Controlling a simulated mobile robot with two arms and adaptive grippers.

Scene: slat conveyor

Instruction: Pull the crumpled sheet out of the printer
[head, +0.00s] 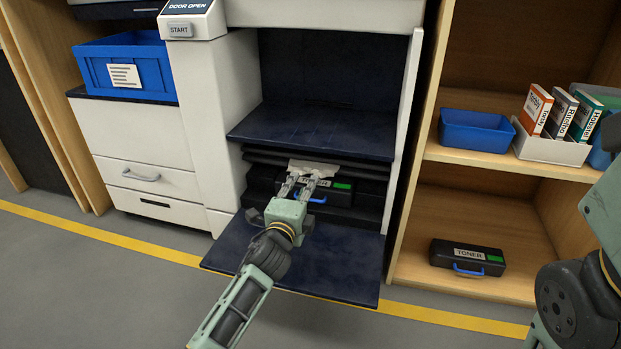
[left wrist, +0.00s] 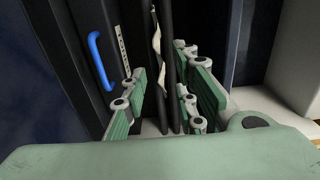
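The printer (head: 205,90) stands with its front door (head: 255,260) folded down. The crumpled pale sheet (head: 318,167) sticks out of a dark slot between rollers, above a black toner cartridge (head: 345,197) with a blue handle. My left gripper (head: 305,182) reaches in over the door, its fingertips at the sheet's front edge. In the left wrist view the two fingers (left wrist: 165,95) stand apart, with the sheet's thin wavy edge (left wrist: 156,40) and the dark rollers between them. No finger is clearly touching the sheet. My right gripper is out of view; only part of that arm shows at the right edge.
The printer's side walls and a dark shelf (head: 300,128) above the slot bound the space around my left gripper. A wooden shelf unit at right holds a blue bin (head: 476,129), binders and another toner cartridge (head: 467,257). A blue crate (head: 125,72) stands at left.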

